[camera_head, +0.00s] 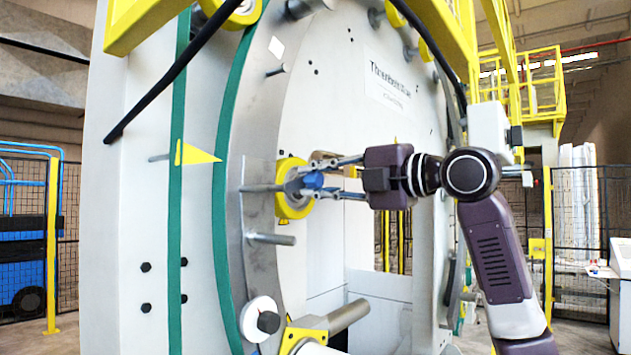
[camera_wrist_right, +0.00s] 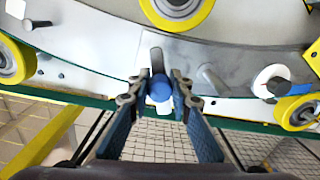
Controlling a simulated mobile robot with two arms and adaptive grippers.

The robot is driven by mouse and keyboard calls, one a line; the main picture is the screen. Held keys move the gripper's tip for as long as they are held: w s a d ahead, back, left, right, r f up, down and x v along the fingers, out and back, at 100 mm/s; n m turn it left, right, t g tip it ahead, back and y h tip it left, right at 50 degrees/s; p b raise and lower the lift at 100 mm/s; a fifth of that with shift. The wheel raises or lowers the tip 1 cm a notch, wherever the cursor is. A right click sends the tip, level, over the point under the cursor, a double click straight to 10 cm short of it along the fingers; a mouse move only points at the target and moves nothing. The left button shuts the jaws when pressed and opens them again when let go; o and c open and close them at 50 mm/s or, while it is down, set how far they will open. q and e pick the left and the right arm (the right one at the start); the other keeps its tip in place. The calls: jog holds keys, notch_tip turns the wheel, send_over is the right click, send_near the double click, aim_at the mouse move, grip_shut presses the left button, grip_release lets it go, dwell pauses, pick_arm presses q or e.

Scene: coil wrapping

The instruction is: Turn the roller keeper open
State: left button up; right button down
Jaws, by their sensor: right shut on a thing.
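The roller keeper shows as a blue round knob (camera_wrist_right: 160,88) with a grey tab above it in the right wrist view. It sits between the two fingertips of my right gripper (camera_wrist_right: 160,84), which is shut on it. In the head view, my right gripper (camera_head: 322,178) reaches in from the right to the machine's ring, in front of a yellow roller (camera_head: 291,204). The blue keeper (camera_head: 312,181) is partly covered by the fingers there. My left gripper is in neither view.
Metal pins (camera_head: 270,239) stick out of the ring near the gripper. A white roller (camera_head: 260,318) is below. A yellow pointed flag (camera_head: 197,154) is on the left. A black bar (camera_head: 165,75) slants across the upper left. A yellow frame (camera_head: 530,85) stands at the right.

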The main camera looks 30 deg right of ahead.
jog(key=c, duration=1.7)
grip_release()
jog(key=shift+c, duration=0.2)
jog(key=shift+s, duration=0.1)
jog(key=v, duration=1.2)
jog(key=shift+f, duration=0.1)
